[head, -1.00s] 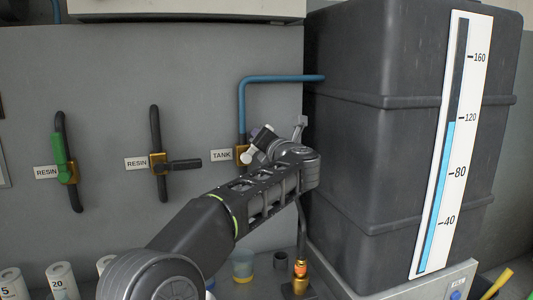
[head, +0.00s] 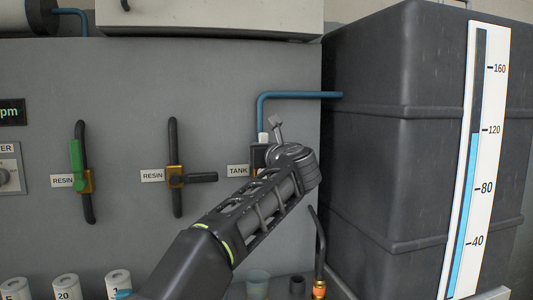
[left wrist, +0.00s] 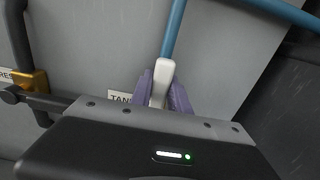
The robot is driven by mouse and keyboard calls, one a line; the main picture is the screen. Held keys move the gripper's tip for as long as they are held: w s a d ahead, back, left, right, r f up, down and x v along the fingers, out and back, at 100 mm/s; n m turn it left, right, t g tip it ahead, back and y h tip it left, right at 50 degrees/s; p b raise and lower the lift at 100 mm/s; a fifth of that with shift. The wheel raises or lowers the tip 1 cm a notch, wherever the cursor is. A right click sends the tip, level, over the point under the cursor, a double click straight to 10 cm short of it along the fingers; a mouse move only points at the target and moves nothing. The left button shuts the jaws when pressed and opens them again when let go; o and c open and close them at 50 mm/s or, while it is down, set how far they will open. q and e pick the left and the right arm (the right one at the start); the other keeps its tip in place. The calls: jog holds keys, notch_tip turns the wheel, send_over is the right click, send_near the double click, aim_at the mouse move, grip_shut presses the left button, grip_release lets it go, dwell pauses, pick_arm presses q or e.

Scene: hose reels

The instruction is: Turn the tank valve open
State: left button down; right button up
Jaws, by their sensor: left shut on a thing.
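The tank valve's white handle (head: 262,137) shows at the end of my left arm, below the blue pipe (head: 258,108). In the left wrist view the white handle (left wrist: 161,82) stands between the purple fingertips of my left gripper (left wrist: 164,92), which is shut on it. There the handle looks roughly in line with the blue pipe (left wrist: 174,30) above it. The TANK label (head: 237,170) is just left of the valve. My gripper and forearm hide most of the valve body. My right gripper is not in view.
Two RESIN valves sit on the panel to the left, one with a green handle (head: 75,160), one with a dark handle (head: 202,177). The large dark tank (head: 380,170) with a level gauge (head: 475,180) stands close on the right. White containers (head: 66,287) stand below.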

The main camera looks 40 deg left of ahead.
pick_arm(q)
jog(key=shift+f, duration=0.1)
dwell(0.3)
jog(key=c, duration=1.2)
grip_release()
jog(key=shift+c, duration=0.2)
jog(key=shift+s, duration=0.1)
jog(key=b+v, duration=0.1)
jog(key=v, duration=0.6)
jog(key=shift+s+d, duration=0.2)
jog(key=shift+d, duration=0.15)
